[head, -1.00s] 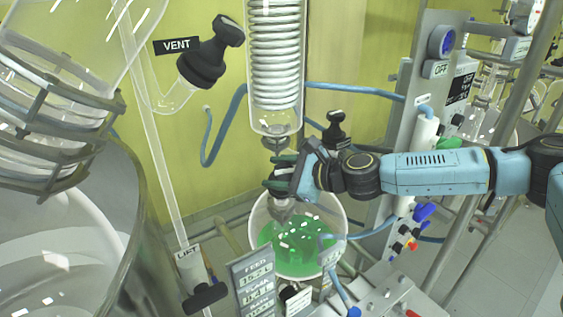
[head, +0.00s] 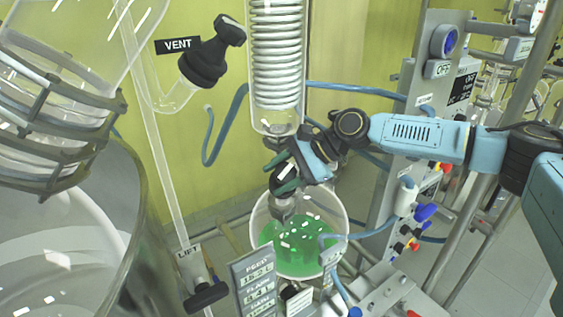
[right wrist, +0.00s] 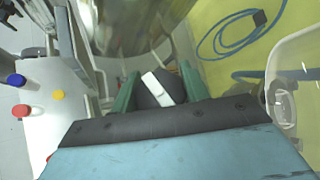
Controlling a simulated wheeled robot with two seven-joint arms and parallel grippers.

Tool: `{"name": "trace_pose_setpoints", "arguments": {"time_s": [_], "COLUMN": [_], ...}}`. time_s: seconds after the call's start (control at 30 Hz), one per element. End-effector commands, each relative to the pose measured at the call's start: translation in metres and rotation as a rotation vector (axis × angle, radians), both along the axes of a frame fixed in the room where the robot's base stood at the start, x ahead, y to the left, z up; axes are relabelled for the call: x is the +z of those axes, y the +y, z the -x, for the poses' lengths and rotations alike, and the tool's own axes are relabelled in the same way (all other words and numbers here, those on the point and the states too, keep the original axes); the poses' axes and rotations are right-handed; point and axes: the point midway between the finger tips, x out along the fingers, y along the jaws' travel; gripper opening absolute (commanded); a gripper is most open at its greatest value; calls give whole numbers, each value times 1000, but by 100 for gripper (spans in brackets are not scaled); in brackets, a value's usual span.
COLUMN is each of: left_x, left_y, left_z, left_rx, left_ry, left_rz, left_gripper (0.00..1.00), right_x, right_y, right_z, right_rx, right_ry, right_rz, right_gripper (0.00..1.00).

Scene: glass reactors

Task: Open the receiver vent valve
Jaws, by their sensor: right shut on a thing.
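A black knob with a white bar (head: 283,180) sits on the glass neck above the receiver flask (head: 343,220), which holds green liquid. My right gripper (head: 282,174) is shut on this knob, reaching in from the right with its jaws tilted. In the right wrist view the knob (right wrist: 152,100) is between the green fingers of my right gripper (right wrist: 158,90), and its white bar lies aslant. The knob's label is not readable, so I cannot tell whether it is the receiver vent valve. My left gripper is not in view.
A large black valve (head: 205,62) beside a VENT label (head: 178,45) is at upper left. The coil condenser (head: 275,60) hangs above the gripper. A big glass vessel (head: 60,240) fills the left. A panel post (head: 420,110) and blue hoses stand at right.

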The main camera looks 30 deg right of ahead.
Motion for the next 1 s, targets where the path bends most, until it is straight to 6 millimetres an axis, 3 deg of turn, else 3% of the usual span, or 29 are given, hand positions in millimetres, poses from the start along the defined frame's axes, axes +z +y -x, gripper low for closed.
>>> {"name": "trace_pose_setpoints", "arguments": {"time_s": [0.7,0.73,0.9,1.0], "left_x": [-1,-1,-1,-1], "left_y": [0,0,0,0], "left_z": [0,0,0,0], "left_rx": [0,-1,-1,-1], "left_ry": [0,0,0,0], "left_rz": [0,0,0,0], "left_gripper": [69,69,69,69], "right_x": [-8,-8,-7,-5], "right_y": [4,3,3,2], "right_z": [7,7,6,5], "right_rx": [86,86,82,79], "right_ry": [30,30,27,25], "right_rz": [49,49,48,47], "right_gripper": [22,46,67,67]}}
